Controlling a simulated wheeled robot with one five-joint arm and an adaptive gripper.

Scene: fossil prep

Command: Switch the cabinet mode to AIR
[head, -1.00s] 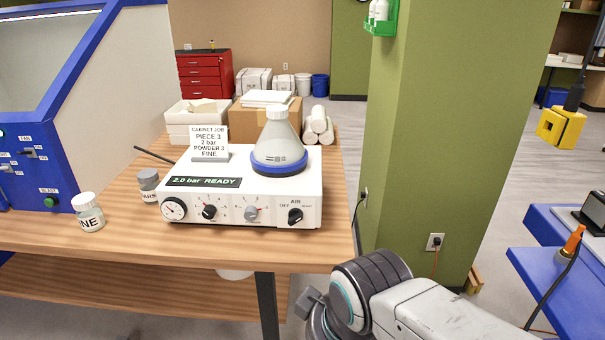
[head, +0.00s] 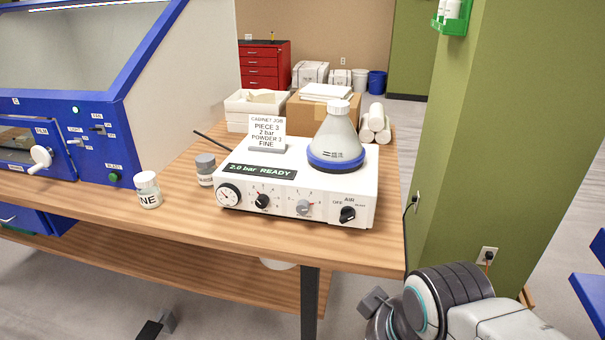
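The white control unit (head: 290,190) stands on the wooden bench, with a display that reads "2.0 bar READY". Its black mode knob (head: 347,214) is at the right end of the front face. "OFF" is to the knob's upper left, "AIR" above it, and a small label I cannot read clearly to the right. The knob's exact pointing is too small to tell. My arm (head: 455,300) shows at the bottom right, below and to the right of the unit, apart from the bench.
A cone-shaped flask (head: 337,137) with a blue base and a job card (head: 266,130) stand on the unit. A jar (head: 147,190) and a grey-lidded jar (head: 205,170) stand left of it. The blue cabinet (head: 90,140) is at left, a green pillar (head: 480,150) at right. The bench front is clear.

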